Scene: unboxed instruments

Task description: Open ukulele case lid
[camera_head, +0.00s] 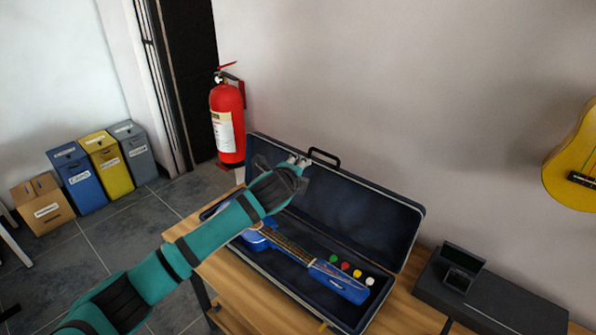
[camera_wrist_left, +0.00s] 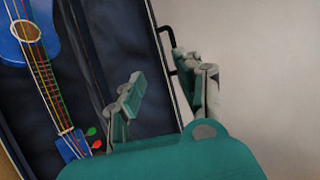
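The ukulele case (camera_head: 350,205) stands open on the wooden table, its dark blue lid raised and leaning back near the wall. A black handle (camera_head: 324,157) sits on the lid's top edge and also shows in the left wrist view (camera_wrist_left: 165,45). A blue ukulele (camera_head: 335,280) lies in the case's base, partly hidden by my left arm. My left gripper (camera_head: 285,167) is at the lid's upper left part. In the left wrist view its fingers (camera_wrist_left: 165,85) are apart, one on each side of the lid's edge; contact cannot be told. My right gripper is not in view.
A dark stand with a small box (camera_head: 463,270) is on the table at right. A yellow guitar (camera_head: 575,160) hangs on the wall. A red fire extinguisher (camera_head: 228,120) is behind the table's left end. Several bins (camera_head: 75,175) and a cardboard box (camera_head: 43,203) stand at left.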

